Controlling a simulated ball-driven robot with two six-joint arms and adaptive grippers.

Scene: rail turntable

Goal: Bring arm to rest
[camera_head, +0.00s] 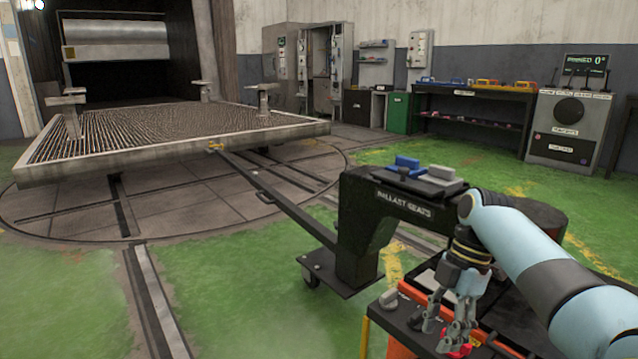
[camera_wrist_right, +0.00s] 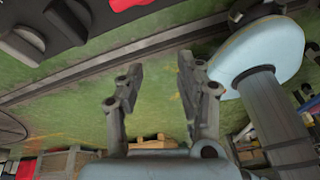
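My right arm (camera_head: 540,265), pale blue and grey, reaches in from the right of the head view and bends down at the wrist. My right gripper (camera_head: 447,334) hangs above a dark-topped orange cart. In the right wrist view its two fingers (camera_wrist_right: 160,72) stand apart with nothing between them, over green floor. Red parts (camera_head: 462,343) show beside the fingertips in the head view; I cannot tell whether they touch. My left gripper is in neither view.
The orange cart (camera_head: 390,305) carries grey knobs. A black ballast stand (camera_head: 405,207) with blue and grey blocks on top is close behind the arm. A grated turntable platform (camera_head: 180,130) lies at left.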

